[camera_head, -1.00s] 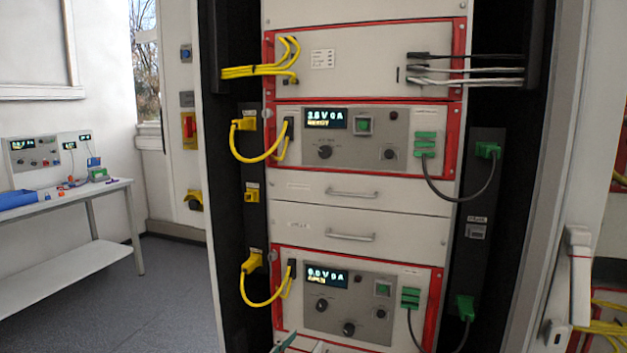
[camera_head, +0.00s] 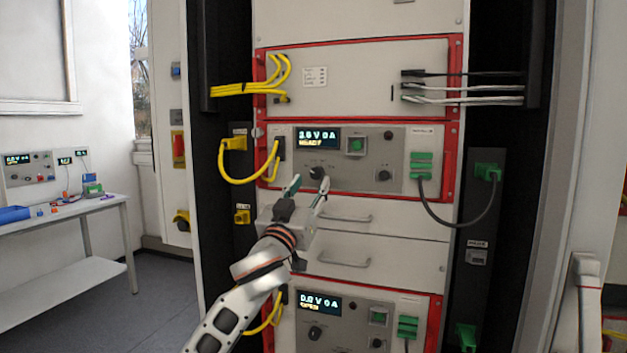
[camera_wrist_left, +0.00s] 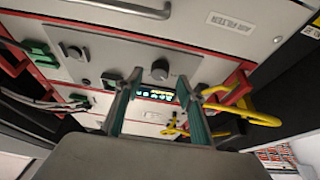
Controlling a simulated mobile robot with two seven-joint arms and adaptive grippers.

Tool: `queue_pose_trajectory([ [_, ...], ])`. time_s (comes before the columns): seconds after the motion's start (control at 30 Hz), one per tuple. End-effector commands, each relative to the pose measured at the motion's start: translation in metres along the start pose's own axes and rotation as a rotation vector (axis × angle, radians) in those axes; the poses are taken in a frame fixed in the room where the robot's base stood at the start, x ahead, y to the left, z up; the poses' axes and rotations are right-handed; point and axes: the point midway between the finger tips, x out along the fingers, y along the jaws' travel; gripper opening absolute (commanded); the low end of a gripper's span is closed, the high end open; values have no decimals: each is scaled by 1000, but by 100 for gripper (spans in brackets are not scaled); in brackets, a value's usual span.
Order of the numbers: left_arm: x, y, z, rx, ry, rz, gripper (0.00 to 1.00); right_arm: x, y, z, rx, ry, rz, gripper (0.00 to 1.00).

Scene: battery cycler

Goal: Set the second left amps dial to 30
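The upper red-framed unit has a display (camera_head: 317,138) that seems to read 3.5 V 0 A with READY below. Its black left dial (camera_head: 317,172) sits under the display, and a second dial (camera_head: 383,175) is to the right. I cannot read the dial markings. My left gripper (camera_head: 308,184) is open and empty, with its fingertips close to the left dial. In the left wrist view, the dial (camera_wrist_left: 160,69) shows between the gripper's (camera_wrist_left: 157,82) spread fingertips; contact cannot be told. The lower unit's display (camera_head: 319,303) reads about 0.0 V 0 A. My right gripper is not in view.
A yellow cable (camera_head: 237,181) loops at the left of the upper unit and a green-plugged cable (camera_head: 458,222) hangs at its right. Drawer handles (camera_head: 345,217) stick out below the unit. A bench (camera_head: 75,215) stands far left.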

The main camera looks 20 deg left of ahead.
Motion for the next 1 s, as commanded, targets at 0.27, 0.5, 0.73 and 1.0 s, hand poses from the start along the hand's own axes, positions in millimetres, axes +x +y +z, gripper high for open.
queue_pose_trajectory([
  [0.27,28,0,0,2,0,0,39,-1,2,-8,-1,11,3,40],
  [0.5,31,0,1,0,-1,0,39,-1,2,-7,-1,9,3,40],
  [0.73,30,0,1,1,-1,0,1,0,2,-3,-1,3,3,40],
  [1.0,31,0,0,10,-1,4,1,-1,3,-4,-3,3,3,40],
])
